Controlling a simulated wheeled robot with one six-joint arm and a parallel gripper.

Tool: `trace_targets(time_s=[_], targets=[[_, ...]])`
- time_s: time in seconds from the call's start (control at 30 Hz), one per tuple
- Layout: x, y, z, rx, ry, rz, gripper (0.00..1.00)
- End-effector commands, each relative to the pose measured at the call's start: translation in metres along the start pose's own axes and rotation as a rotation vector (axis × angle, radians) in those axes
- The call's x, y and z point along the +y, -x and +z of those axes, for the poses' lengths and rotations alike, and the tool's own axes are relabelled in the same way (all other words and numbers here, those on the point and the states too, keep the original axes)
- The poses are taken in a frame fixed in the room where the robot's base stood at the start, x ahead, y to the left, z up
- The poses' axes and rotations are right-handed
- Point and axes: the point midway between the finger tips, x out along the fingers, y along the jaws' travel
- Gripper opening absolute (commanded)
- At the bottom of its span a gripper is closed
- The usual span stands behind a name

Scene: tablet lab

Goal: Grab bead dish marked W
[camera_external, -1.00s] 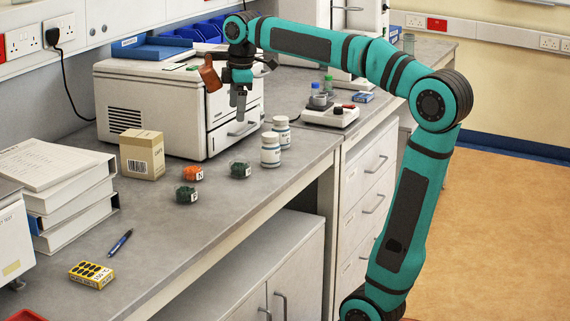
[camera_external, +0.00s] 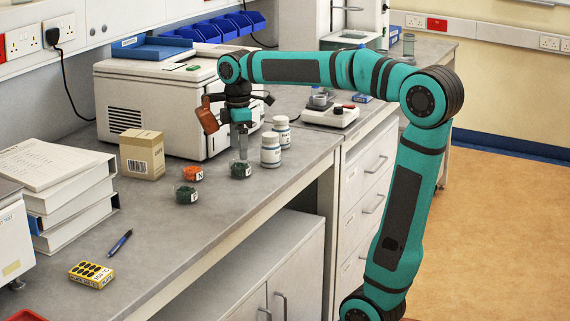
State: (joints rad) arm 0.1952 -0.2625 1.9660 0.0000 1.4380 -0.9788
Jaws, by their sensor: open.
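Three small bead dishes stand on the grey bench. One holds orange beads (camera_external: 192,174), one in front of it holds dark green beads (camera_external: 186,196), and a third dark green dish (camera_external: 239,171) is to the right. Each has a small white label, but the letters are too small to read surely, so I cannot tell which is W. My gripper (camera_external: 241,154) points down directly above the right dark green dish, its fingertips close to the dish's rim. It is open and holds nothing. Whether the fingers touch the dish cannot be told.
Two white bottles (camera_external: 270,150) stand close on the right of my gripper. A large white machine (camera_external: 150,100) is behind it. A cardboard box (camera_external: 142,155), binders (camera_external: 70,190), a pen (camera_external: 119,243) and a yellow box (camera_external: 91,274) lie left. The bench front is clear.

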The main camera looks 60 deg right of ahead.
Motion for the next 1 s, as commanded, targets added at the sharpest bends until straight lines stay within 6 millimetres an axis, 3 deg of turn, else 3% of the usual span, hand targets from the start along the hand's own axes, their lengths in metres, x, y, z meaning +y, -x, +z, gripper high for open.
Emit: trace_targets(time_s=[0.27, 0.6, 0.87, 1.0], targets=[[0.0, -0.014, 0.0, 0.0, 0.0, -0.001, 0.78], [-0.001, -0.056, 0.001, -0.001, 0.0, -0.002, 0.78], [-0.001, -0.059, 0.001, 0.0, 0.0, 0.0, 0.78], [-0.001, -0.059, 0.001, 0.0, 0.0, 0.0, 0.53]])
